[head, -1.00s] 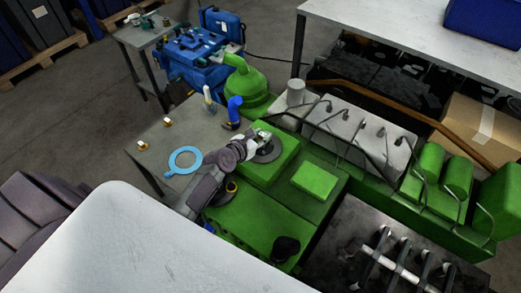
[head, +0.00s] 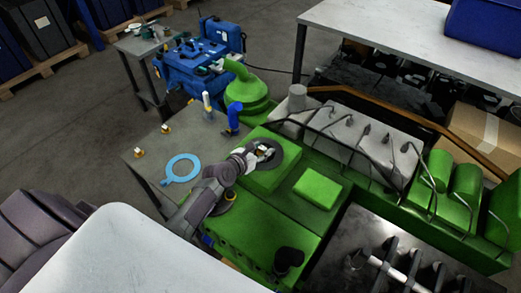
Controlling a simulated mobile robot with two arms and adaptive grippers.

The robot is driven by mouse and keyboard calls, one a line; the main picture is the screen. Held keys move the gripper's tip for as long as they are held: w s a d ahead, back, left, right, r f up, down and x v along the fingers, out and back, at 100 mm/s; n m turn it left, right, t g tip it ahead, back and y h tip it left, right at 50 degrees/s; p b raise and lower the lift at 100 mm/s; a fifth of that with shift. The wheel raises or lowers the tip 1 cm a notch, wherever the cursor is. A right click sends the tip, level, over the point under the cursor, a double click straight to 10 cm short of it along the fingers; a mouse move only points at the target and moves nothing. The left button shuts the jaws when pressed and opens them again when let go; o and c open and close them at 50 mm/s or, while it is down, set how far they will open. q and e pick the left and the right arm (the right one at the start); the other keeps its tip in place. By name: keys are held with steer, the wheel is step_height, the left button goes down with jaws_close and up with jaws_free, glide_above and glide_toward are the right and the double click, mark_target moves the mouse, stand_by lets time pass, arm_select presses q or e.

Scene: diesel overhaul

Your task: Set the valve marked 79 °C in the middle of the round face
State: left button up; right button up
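The round face (head: 291,154) is a dark grey disc on top of a raised green block of the engine. My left gripper (head: 264,151) is over its left part, fingers low at the disc. A small brass-coloured bit shows between the fingers, perhaps a valve; whether they grip it or stand around it is too small to tell. Two small white-and-brass valves stand on the grey table at the left, one nearer (head: 138,153) and one farther (head: 166,128). No 79 °C marking is readable on any of them. My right gripper is not in view.
A light-blue ring (head: 170,174) lies flat on the grey table. A white bottle (head: 206,101) and a blue elbow pipe (head: 233,119) stand near the green bell-shaped housing (head: 250,92).

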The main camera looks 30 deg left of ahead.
arm_select(q)
steer(key=shift+o, duration=0.6)
steer(key=shift+r, duration=0.3)
steer(key=v, duration=1.2)
steer(key=shift+f+p, duration=0.2)
steer(key=shift+p, duration=0.2)
steer(key=shift+s+f, duration=0.1)
steer(key=shift+s, duration=0.05)
